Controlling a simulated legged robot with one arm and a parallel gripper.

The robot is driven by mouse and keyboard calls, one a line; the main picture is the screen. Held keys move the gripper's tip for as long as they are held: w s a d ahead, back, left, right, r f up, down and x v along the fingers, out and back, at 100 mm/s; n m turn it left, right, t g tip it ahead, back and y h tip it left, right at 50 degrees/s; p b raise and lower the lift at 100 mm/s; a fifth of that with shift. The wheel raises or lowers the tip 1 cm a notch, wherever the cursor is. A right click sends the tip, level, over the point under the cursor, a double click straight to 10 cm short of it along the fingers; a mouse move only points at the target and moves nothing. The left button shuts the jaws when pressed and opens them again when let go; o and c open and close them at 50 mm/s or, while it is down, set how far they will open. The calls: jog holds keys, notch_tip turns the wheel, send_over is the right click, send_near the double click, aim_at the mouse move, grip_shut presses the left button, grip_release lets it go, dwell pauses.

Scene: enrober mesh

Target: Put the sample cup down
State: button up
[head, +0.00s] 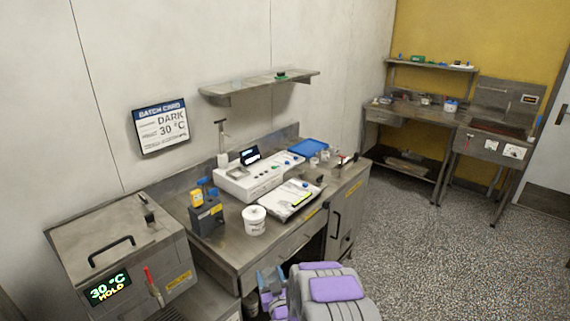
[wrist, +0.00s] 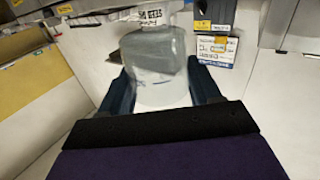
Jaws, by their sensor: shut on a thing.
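The sample cup (wrist: 155,58) shows in the wrist view, a see-through grey vessel with a paler, whitish part nearer my gripper. My gripper (wrist: 162,85) is shut on it, with one dark blue finger on each side. In the head view my gripper (head: 268,285) is low in the picture, in front of the steel bench (head: 235,262) and below its top. The cup is hard to make out there. Whether the cup holds anything is unclear.
On the bench stand a white tub (head: 254,221), a dark box with a yellow item (head: 206,217), a white machine (head: 250,181), a white tray (head: 290,200) and a blue tray (head: 307,148). A heated cabinet (head: 120,262) reading 30 °C HOLD stands left. Open floor lies right.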

jog(key=s+d+r+m+h, duration=0.1)
jog(key=d+r+h, duration=0.1)
jog(key=d+r, duration=0.5)
jog(key=s+d+r+m+h, duration=0.1)
jog(key=d+r+m+h, duration=0.1)
jog(key=d+r, duration=0.5)
jog(key=d+h, duration=0.1)
jog(key=d, duration=0.4)
jog(key=shift+d+r+t+h, duration=0.15)
jog(key=shift+r+t+h, duration=0.15)
jog(key=shift+t, duration=0.1)
jog(key=shift+w, duration=0.15)
